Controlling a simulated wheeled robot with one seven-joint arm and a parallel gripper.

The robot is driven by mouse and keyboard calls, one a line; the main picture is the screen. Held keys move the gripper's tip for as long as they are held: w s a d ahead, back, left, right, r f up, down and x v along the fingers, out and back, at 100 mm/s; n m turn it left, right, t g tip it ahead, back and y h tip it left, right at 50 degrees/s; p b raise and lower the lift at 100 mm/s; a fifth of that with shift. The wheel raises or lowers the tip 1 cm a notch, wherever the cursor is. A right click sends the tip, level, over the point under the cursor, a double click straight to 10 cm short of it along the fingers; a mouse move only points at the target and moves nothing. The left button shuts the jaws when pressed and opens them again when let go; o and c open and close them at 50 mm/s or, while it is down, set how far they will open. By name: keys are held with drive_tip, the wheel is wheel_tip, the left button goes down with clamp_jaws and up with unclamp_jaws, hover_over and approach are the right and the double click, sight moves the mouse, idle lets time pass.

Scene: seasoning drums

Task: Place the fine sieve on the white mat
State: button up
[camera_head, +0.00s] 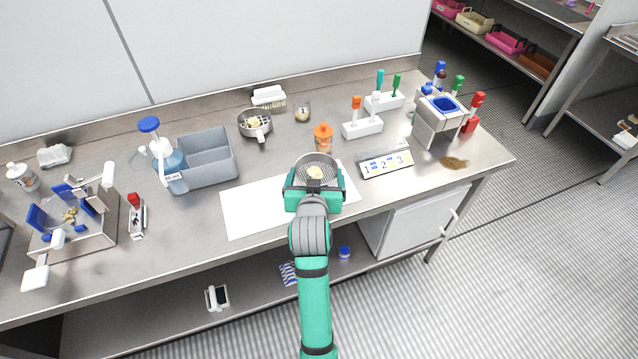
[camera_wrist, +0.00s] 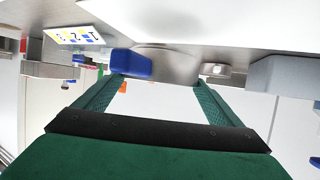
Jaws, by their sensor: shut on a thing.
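A round metal sieve (camera_head: 317,160) with a pale yellowish lump in it sits at the end of my arm in the head view. My gripper (camera_head: 315,185) is shut on it over the right part of the white mat (camera_head: 250,212). In the wrist view the sieve's grey wall (camera_wrist: 168,58) shows just beyond my gripper (camera_wrist: 162,82), with a blue piece, apparently its handle (camera_wrist: 132,65), by the left finger. The sieve looks close to the mat, but I cannot tell if it touches. My gripper and arm hide part of the mat. Its mesh is too small to judge.
A second sieve (camera_head: 258,128) with a lump stands at the back. An orange-topped bottle (camera_head: 323,137) is just behind the held sieve, and a numbered tray (camera_head: 386,163) lies to the right. A grey bin (camera_head: 206,157) stands left; the mat's left part is clear.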

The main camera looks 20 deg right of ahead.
sight(318, 176)
drive_tip(key=shift+w+d+f, duration=0.25)
drive_tip(key=shift+w+f, duration=0.05)
drive_tip(key=shift+f, duration=0.15)
drive_tip(key=shift+w+d+f, duration=0.1)
drive_tip(key=shift+f, duration=0.5)
drive_tip(key=shift+w+d+f, duration=0.1)
drive_tip(key=shift+f, duration=1.15)
